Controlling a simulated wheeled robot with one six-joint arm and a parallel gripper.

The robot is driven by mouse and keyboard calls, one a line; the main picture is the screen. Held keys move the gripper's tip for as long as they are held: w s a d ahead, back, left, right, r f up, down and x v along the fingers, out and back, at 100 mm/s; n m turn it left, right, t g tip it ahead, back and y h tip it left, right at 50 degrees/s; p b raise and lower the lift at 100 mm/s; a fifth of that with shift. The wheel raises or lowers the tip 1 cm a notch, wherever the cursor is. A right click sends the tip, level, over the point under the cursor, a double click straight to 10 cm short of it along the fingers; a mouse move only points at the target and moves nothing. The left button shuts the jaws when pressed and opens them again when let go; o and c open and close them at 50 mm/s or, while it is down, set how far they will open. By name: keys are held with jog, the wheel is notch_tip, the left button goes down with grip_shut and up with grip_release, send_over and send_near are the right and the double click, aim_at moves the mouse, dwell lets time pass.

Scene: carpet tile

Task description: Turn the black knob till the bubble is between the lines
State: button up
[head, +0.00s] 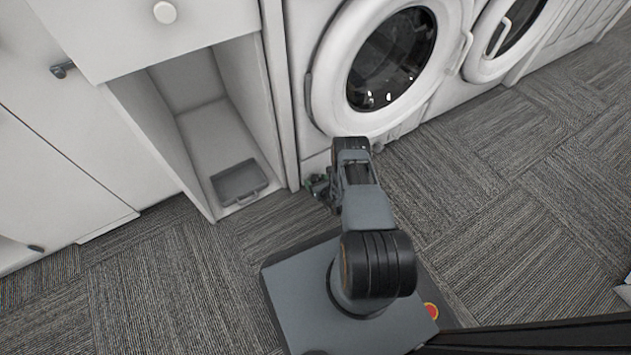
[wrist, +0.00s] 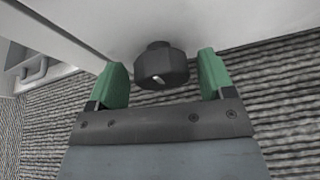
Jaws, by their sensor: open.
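The black knob (wrist: 161,66) is a dark faceted knob with a small light mark, on the white panel low in front of me in the wrist view. My gripper (wrist: 163,80) is open, with one green finger on each side of the knob and a gap to it on both sides. In the head view my gripper (head: 319,186) is low by the bottom of the washer, mostly hidden by my arm. The knob cannot be made out there. No bubble or lines can be seen in either view.
A front-loading washer (head: 334,72) stands ahead, with a second machine (head: 487,69) to its right. Left of it is an open cabinet bay (head: 196,98) with a grey tray (head: 239,178) on its floor. The carpet (head: 520,200) to the right is clear.

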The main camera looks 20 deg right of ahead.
jog(key=shift+d, duration=0.15)
jog(key=shift+c, duration=0.3)
jog(key=c, duration=0.8)
jog(key=shift+c, duration=0.2)
jog(key=m+y, duration=0.1)
jog(key=m, duration=0.1)
jog(key=shift+m+y, duration=0.4)
jog(key=m+y, duration=0.2)
jog(key=m, duration=0.1)
jog(key=m+t+y, duration=0.1)
jog(key=m+y, duration=0.1)
jog(key=m, duration=0.1)
jog(key=shift+m, duration=0.4)
jog(key=shift+m+t+y, duration=0.5)
jog(key=shift+m+t, duration=0.2)
jog(key=shift+m, duration=1.2)
